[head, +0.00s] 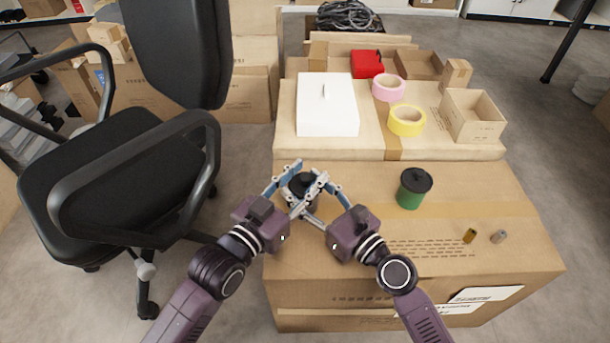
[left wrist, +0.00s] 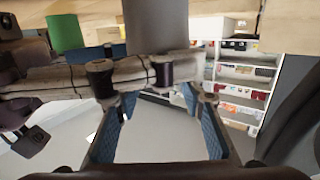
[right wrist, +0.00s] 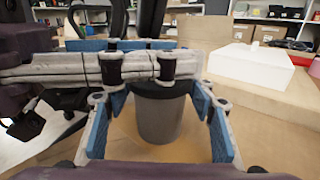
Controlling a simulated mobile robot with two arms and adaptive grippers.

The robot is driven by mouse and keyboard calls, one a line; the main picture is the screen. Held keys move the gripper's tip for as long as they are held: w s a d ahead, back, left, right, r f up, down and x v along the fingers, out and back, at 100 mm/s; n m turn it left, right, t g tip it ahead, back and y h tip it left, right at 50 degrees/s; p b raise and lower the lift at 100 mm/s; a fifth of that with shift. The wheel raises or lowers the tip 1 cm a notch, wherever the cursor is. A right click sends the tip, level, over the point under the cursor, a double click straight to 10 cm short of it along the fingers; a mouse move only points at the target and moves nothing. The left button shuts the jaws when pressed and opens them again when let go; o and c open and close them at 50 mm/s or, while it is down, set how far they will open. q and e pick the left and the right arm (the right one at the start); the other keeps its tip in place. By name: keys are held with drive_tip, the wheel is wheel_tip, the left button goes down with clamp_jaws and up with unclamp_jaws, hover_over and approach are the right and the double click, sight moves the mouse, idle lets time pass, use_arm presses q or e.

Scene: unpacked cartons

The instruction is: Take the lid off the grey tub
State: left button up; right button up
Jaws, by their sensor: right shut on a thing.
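The grey tub (right wrist: 160,122) stands upright on the front carton, its black lid (right wrist: 164,91) on top. In the head view the fingers largely cover it. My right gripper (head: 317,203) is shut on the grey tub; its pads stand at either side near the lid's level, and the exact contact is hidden. My left gripper (head: 296,179) reaches in from the left at lid height. Its pads are apart in the left wrist view, where the tub's grey body (left wrist: 155,25) shows above them and a finger bar hides the lid. The two grippers' fingers cross closely.
A green tub with a black lid (head: 414,189) stands to the right, with two small cylinders (head: 470,236) (head: 498,237) nearby. Behind are a white box (head: 327,104), yellow tape (head: 406,120), pink tape (head: 388,88) and an open carton (head: 473,117). An office chair (head: 110,165) stands close at left.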

sight(306, 176)
use_arm(q)
clamp_jaws()
drive_tip(key=shift+r, duration=0.15)
idle(0.4)
drive_tip(key=shift+r, duration=0.85)
use_arm(e)
drive_tip(key=shift+f, duration=0.15)
use_arm(q)
drive_tip(key=shift+r, duration=0.35)
use_arm(e)
drive_tip(key=shift+d+f, duration=0.1)
drive_tip(key=shift+f, duration=0.05)
use_arm(q)
drive_tip(key=shift+r, duration=0.15)
use_arm(e)
drive_tip(key=shift+f, duration=0.1)
use_arm(q)
drive_tip(key=shift+w+r+n+t+y, duration=0.1)
drive_tip(key=shift+r+n+t+y, duration=0.2)
drive_tip(key=shift+n+t+y, duration=0.5)
use_arm(e)
drive_tip(key=shift+s, duration=0.1)
